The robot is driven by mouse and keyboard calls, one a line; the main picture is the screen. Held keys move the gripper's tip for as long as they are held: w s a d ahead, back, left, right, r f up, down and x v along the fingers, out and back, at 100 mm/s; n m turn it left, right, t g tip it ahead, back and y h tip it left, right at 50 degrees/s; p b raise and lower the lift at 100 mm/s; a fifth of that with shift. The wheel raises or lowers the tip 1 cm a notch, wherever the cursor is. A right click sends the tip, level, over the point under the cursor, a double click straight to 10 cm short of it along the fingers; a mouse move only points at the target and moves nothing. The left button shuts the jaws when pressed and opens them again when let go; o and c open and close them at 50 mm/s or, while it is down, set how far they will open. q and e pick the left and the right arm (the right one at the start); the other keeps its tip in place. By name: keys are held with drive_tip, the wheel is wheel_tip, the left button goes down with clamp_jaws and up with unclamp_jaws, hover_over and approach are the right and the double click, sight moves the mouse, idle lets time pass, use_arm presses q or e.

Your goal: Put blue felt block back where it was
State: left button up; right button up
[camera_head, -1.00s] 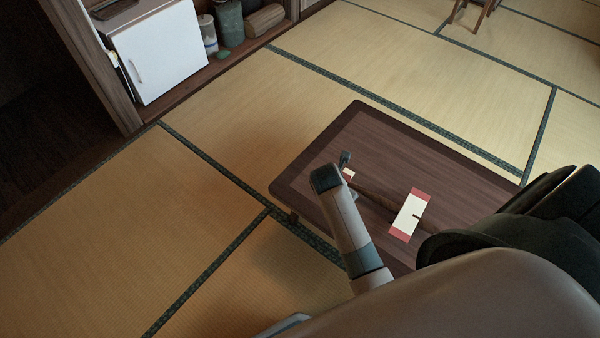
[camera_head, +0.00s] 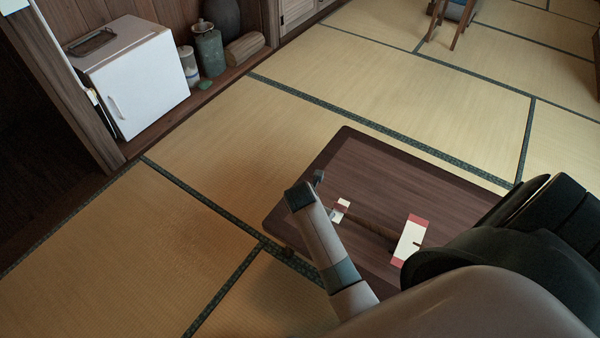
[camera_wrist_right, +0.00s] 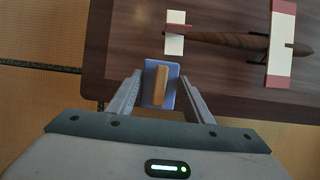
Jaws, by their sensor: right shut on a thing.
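The blue felt block (camera_wrist_right: 160,86), with a light wooden strip along its top, sits between the two fingers of my right gripper (camera_wrist_right: 160,80) in the right wrist view. The gripper is shut on it. In the head view my right gripper (camera_head: 318,179) is over the left part of the low dark wooden table (camera_head: 375,165); the block cannot be made out there. The table also fills much of the right wrist view (camera_wrist_right: 120,40). Whether the block touches the table is unclear. My left gripper is not in view.
A white cabinet (camera_head: 140,85) and several jars stand at the back left. Tatami around the table is clear.

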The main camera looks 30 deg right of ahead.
drive_tip(key=w+f+b, duration=0.1)
drive_tip(key=w+f, duration=0.1)
drive_tip(key=w, duration=0.1)
drive_tip(key=w+f+b, duration=0.1)
drive_tip(key=w+f, duration=0.1)
drive_tip(key=w, duration=0.1)
drive_tip(key=w+f+b, duration=0.1)
drive_tip(key=w+f, duration=0.1)
drive_tip(key=w, duration=0.1)
drive_tip(key=shift+w+d, duration=0.35)
drive_tip(key=shift+d, duration=0.05)
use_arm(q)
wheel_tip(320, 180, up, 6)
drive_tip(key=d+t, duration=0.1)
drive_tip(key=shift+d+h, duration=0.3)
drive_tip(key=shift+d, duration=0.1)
use_arm(e)
drive_tip(key=shift+w+f, duration=0.2)
drive_tip(key=shift+w, duration=0.35)
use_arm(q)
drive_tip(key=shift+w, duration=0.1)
